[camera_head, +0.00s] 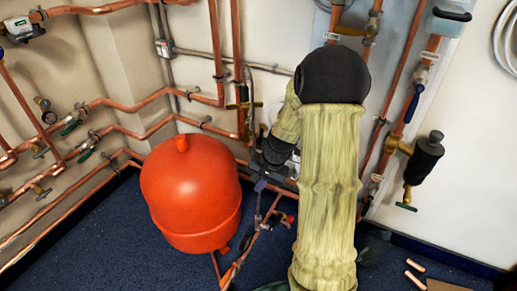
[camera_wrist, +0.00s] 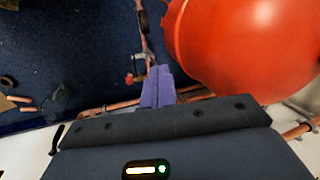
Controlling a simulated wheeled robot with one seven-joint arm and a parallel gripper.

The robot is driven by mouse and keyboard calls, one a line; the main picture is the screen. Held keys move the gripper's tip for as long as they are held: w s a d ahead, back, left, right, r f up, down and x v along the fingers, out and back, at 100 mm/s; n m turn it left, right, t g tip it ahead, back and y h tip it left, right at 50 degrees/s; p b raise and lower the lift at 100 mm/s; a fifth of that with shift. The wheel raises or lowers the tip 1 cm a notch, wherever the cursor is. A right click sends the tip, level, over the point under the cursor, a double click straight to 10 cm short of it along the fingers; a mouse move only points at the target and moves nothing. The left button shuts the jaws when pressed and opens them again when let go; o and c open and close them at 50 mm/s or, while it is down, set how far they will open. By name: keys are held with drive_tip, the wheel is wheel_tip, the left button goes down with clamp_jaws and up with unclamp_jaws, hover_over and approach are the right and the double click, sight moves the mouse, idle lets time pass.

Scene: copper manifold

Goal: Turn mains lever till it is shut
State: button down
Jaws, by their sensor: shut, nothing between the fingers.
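My gripper (camera_head: 261,186) reaches down beside the red tank, its fingers shut and empty. The purple fingers also show in the wrist view (camera_wrist: 157,88), pointing at thin copper pipework near the floor. A small red-handled valve (camera_head: 289,218) sits on that low pipework, just right of and below my gripper; it also shows in the wrist view (camera_wrist: 131,78), left of the fingers and apart from them. A blue lever (camera_head: 413,103) hangs on the copper pipe at the right wall. No label for the mains lever is readable, so I cannot tell which lever it is.
The red tank (camera_head: 190,190) stands close left of my gripper and also fills the upper right of the wrist view (camera_wrist: 245,45). Green-handled valves (camera_head: 71,127) sit on the left wall pipes. A black-bodied valve (camera_head: 427,155) juts out at right. Blue floor (camera_head: 90,245) is clear at left.

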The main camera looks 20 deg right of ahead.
drive_tip(key=w+d+f+n+t+h+b, duration=0.25)
drive_tip(key=w+d+n+t+h, duration=0.3)
drive_tip(key=d+n, duration=0.45)
drive_tip(key=w+a+r+n+t+y+b, duration=0.1)
drive_tip(key=w+a+r+n+t+b, duration=0.2)
drive_tip(key=n, duration=1)
wheel_tip(320, 180, up, 4)
drive_tip(key=t, duration=0.4)
drive_tip(key=shift+a+f+t, duration=0.2)
drive_tip(key=shift+a+t, duration=0.05)
drive_tip(key=shift+t, duration=0.1)
drive_tip(key=shift+w, duration=0.1)
